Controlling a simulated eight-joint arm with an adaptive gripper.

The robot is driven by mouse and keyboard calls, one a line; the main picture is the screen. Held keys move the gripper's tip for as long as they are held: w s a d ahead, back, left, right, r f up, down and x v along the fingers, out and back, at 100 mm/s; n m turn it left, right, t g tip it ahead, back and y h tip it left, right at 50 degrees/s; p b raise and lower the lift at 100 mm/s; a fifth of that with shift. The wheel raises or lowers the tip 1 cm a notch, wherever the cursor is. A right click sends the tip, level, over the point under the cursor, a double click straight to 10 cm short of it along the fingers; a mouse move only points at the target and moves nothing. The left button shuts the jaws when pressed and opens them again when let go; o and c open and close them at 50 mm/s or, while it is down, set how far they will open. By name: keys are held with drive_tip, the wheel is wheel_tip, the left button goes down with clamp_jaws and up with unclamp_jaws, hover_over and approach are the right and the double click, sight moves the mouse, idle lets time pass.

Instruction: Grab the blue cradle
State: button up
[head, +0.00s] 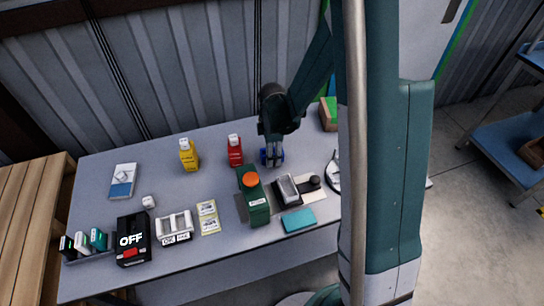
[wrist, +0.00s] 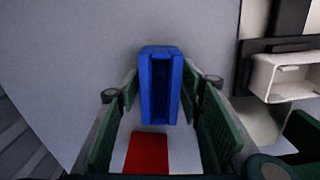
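The blue cradle (wrist: 146,88) is a deep-blue block with a long dark slot, in the middle of the wrist view. In the head view the cradle (head: 264,157) is small and partly hidden by my fingers. My gripper (head: 273,158) points down over the table at the cradle. In the wrist view the dark green finger pads of my gripper (wrist: 160,76) stand apart on both sides of the cradle, with a narrow gap visible at each side. A flat red patch (wrist: 147,153) shows between the fingers below the cradle; I cannot tell what it belongs to.
The grey table (head: 140,160) is bare between the back-left items.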

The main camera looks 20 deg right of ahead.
drive_tip(key=c, duration=0.6)
drive_tip(key=shift+r, duration=0.15)
drive_tip(key=shift+r+p, duration=1)
drive_tip(key=shift+r, duration=3.85)
